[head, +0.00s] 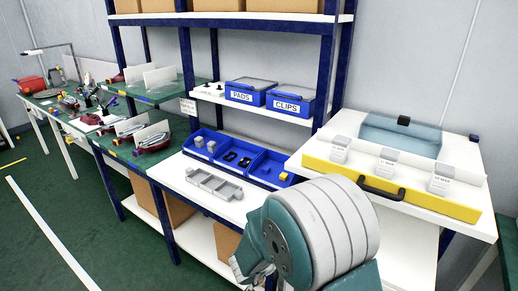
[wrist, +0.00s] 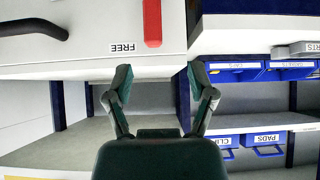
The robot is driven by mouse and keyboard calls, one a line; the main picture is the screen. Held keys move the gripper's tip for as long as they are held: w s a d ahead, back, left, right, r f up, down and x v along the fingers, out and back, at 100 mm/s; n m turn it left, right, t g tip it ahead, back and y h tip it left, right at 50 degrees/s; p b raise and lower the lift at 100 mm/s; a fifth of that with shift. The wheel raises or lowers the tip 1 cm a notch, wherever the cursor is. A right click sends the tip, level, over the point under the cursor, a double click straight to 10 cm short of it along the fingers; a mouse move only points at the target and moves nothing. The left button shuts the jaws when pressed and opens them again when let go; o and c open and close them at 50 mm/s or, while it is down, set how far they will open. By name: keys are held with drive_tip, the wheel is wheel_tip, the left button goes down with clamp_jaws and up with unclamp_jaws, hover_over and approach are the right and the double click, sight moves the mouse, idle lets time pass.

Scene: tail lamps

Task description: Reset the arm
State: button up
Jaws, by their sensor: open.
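My arm shows in the head view as a large teal and white rounded link at the lower right. My gripper shows in the wrist view (wrist: 160,84) with its two dark fingers spread apart and nothing between them. It is open and empty, with bare grey shelf surface behind it. In the head view only a small dark part near the bottom edge, left of the arm link, may belong to it; the arm hides the rest.
A blue divided tray (head: 228,158) and a grey tray (head: 213,184) lie on the white bench. Blue PADS (head: 251,92) and CLIPS (head: 291,98) boxes stand on the shelf above. A yellow-fronted case (head: 390,190) is at right. Green floor (head: 45,225) is open at left.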

drive_tip(key=s+a+r+n+t+y, duration=0.15)
drive_tip(key=r+y, duration=0.25)
drive_tip(key=r, duration=0.5)
drive_tip(key=s+a+r+n+t+y, duration=0.1)
drive_tip(key=s+r+n+y, duration=0.2)
drive_tip(key=r, duration=0.6)
drive_tip(key=s+d+r+n+g+h, duration=0.1)
drive_tip(key=s+d, duration=0.4)
drive_tip(key=s, duration=0.5)
drive_tip(key=s+d+r+n+g, duration=0.1)
drive_tip(key=s+d+r+g, duration=0.2)
drive_tip(key=s+d, duration=0.3)
drive_tip(key=s+r, duration=0.1)
drive_tip(key=s, duration=0.3)
drive_tip(key=shift+d+r+h, duration=0.15)
drive_tip(key=shift+r+h, duration=0.25)
drive_tip(key=shift+n, duration=0.25)
